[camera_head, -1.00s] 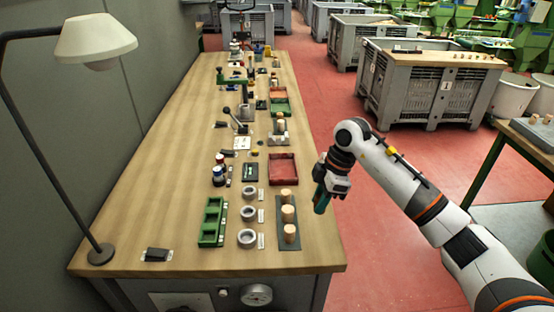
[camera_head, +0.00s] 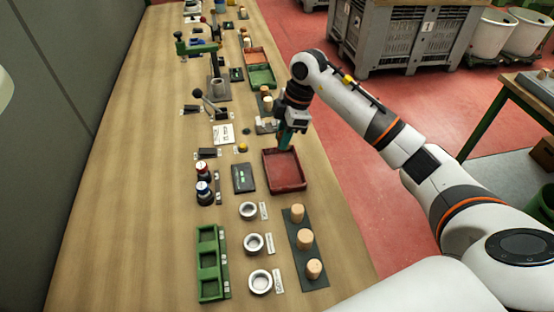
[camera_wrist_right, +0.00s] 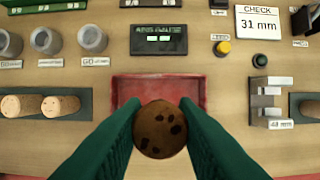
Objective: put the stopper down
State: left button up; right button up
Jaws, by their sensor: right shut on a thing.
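My right gripper (camera_head: 286,138) is at the far end of the red tray (camera_head: 284,184) on the bench in the head view. In the right wrist view, its two green fingers (camera_wrist_right: 160,130) are shut on a cork stopper (camera_wrist_right: 160,129), brown with dark pits, seen end-on. The stopper is held in front of the red tray, which also shows in the wrist view (camera_wrist_right: 133,88). The tray's visible floor is empty; the held stopper hides part of it. I cannot tell the stopper's height above the tray. My left gripper is not in view.
Several cork stoppers (camera_head: 305,242) stand on a dark strip at the near right, beside grey rings (camera_head: 253,243) and a green tray (camera_head: 199,262). A dark gauge panel (camera_head: 243,178) lies left of the red tray. A step gauge (camera_wrist_right: 267,102) stands right of it in the wrist view.

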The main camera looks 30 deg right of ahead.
jog(key=f+p, duration=0.1)
jog(key=f, duration=0.4)
jog(key=shift+s+f, duration=0.15)
jog(key=shift+s, duration=0.05)
notch_tip(320, 180, down, 4)
jog(key=shift+r+p, duration=0.1)
jog(key=shift+p, duration=0.25)
jog(key=shift+f, duration=0.2)
jog(key=o, duration=1)
jog(key=shift+w+f, duration=0.1)
jog(key=b+v, duration=0.1)
jog(key=v, duration=1.1)
jog(key=shift+b, duration=0.4)
